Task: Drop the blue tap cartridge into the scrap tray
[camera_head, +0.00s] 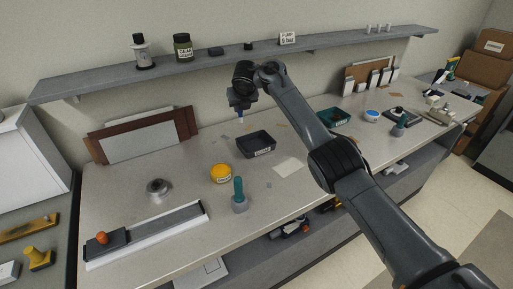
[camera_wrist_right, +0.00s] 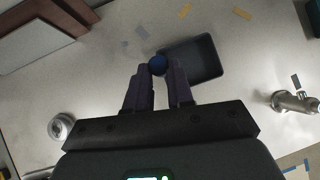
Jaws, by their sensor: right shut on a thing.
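My right gripper (camera_head: 239,107) is shut on the blue tap cartridge (camera_head: 241,117) and holds it pointing down above the bench. In the right wrist view the cartridge's round blue end (camera_wrist_right: 157,66) shows between the two fingertips (camera_wrist_right: 158,74). The scrap tray (camera_head: 262,154) is a dark, shallow, open tray with a small label on its front. It sits on the bench just below and to the right of the gripper. In the right wrist view the tray (camera_wrist_right: 208,58) lies just beyond and right of the cartridge. My left gripper is not in view.
A teal tray (camera_head: 334,117) is further right. A shelf (camera_head: 225,60) with jars runs along the wall behind.

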